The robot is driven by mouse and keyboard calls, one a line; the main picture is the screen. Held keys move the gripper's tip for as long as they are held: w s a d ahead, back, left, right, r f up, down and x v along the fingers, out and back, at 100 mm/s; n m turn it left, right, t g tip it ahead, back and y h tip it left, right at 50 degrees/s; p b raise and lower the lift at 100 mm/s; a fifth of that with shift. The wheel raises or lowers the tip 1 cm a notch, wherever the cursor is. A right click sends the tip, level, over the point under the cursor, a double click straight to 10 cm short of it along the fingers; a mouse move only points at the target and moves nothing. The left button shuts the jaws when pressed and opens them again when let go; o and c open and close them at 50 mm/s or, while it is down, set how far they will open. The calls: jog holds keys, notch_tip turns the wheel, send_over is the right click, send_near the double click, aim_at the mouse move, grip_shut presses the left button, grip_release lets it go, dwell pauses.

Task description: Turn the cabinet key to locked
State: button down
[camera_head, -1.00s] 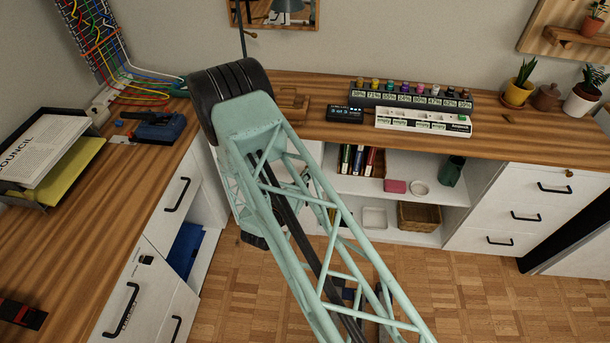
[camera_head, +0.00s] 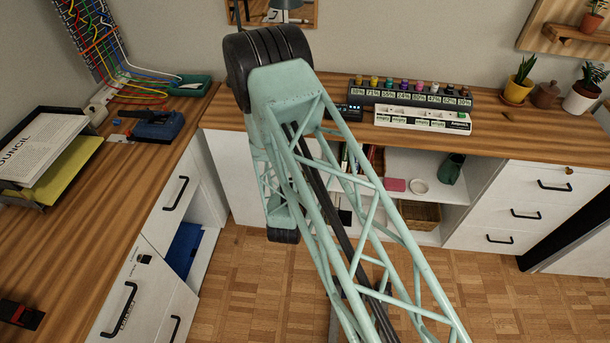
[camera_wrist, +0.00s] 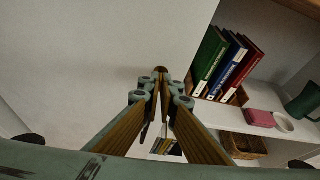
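A small brass-coloured piece (camera_head: 569,171) sits at the top of the white right-hand drawer unit (camera_head: 500,205). It may be the cabinet key, but it is too small to tell or to read its turn. No key is clear in the wrist view. My gripper (camera_wrist: 161,76) points toward a plain white cabinet panel (camera_wrist: 95,45). Its brown fingers converge and look shut at the tips, with nothing clearly held. In the head view my arm hides the gripper and part of the cabinet front.
Open shelves hold several books (camera_wrist: 226,62), a pink box (camera_wrist: 259,117) and a green mug (camera_wrist: 304,101) to the right of my gripper. The left cabinet (camera_head: 150,290) has protruding handles. Parquet floor is free in front.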

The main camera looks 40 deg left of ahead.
jog(key=shift+m, duration=0.4)
jog(key=shift+y, duration=0.3)
jog(key=c, duration=3.3)
grip_release()
jog(key=shift+c, duration=0.2)
jog(key=o, duration=0.4)
jog(key=shift+s+d, duration=0.1)
jog(key=shift+r+v, duration=0.15)
jog(key=shift+v, duration=2.8)
jog(key=shift+r+v, duration=0.2)
jog(key=shift+v, duration=2.7)
jog(key=shift+w+d, duration=0.1)
jog(key=shift+w, duration=0.15)
